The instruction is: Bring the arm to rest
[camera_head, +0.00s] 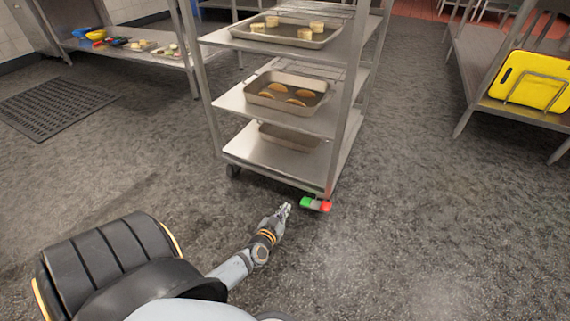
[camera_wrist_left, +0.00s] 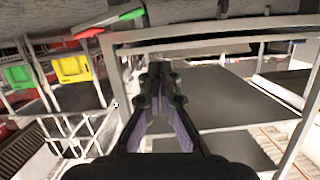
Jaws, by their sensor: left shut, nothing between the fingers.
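My left gripper (camera_head: 284,211) is low in front of the metal rack trolley in the head view, close to its lower front corner. In the left wrist view the gripper (camera_wrist_left: 160,70) is shut with its fingertips together and nothing between them. The left arm reaches forward from the bottom of the head view. My right gripper is in neither view.
The wheeled trolley (camera_head: 250,155) holds trays (camera_head: 286,92) of food. The floor (camera_head: 430,230) at right is clear.

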